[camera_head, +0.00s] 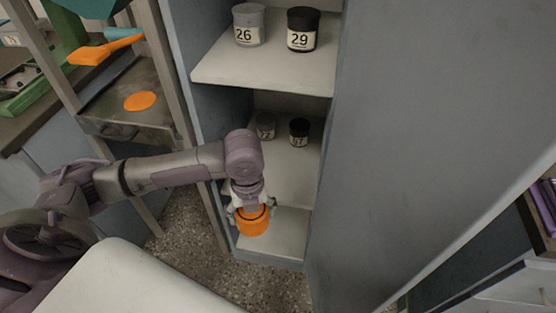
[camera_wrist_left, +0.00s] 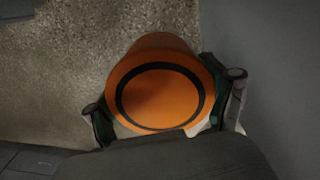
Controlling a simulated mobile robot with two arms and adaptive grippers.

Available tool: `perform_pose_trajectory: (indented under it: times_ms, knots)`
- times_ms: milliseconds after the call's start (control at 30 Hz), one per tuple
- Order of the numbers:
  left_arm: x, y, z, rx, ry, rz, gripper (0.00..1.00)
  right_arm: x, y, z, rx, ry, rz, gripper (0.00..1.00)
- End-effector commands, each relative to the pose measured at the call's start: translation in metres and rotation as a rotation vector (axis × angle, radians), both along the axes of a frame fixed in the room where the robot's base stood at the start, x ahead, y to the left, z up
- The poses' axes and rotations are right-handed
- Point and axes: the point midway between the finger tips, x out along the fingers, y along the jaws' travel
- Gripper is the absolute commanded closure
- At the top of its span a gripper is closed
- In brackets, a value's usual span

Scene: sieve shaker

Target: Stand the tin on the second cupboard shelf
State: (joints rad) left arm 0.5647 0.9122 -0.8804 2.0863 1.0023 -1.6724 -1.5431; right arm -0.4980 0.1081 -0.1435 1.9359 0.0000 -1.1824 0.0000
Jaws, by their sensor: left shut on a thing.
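My left gripper (camera_head: 251,212) is shut on an orange tin (camera_head: 252,224) with a black ring on its top. The left wrist view shows the tin (camera_wrist_left: 158,98) between the two fingers, with speckled floor behind it. The open cupboard (camera_head: 345,150) shows an upper shelf (camera_head: 270,68), a middle shelf (camera_head: 290,175) and a low board (camera_head: 285,232). In the head view the tin overlaps the low board; the wrist view suggests it is in front of the cupboard, above the floor. My right gripper is not in view.
A stand with an orange disc (camera_head: 140,101) is at left.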

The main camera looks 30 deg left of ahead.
Motion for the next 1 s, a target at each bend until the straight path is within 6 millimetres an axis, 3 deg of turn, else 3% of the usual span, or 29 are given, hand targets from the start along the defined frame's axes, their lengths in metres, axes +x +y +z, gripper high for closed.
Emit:
perform_pose_trajectory:
  times_ms: [133,267,700,833,1000]
  knots:
    - [0.021,0.005,-0.003,-0.001,-0.004,-0.016,0.56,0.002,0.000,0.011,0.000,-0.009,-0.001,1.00]
    - [0.055,0.013,-0.003,-0.001,-0.005,-0.013,0.56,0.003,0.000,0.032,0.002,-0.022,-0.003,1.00]
    - [0.167,0.042,-0.003,-0.003,-0.003,-0.014,0.56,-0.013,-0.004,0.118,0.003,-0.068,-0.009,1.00]
    - [0.191,0.048,-0.002,-0.003,-0.002,-0.016,0.56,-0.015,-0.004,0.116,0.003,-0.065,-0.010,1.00]
    - [0.189,0.049,-0.021,0.000,0.000,-0.017,0.56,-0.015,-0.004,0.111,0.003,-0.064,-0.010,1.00]
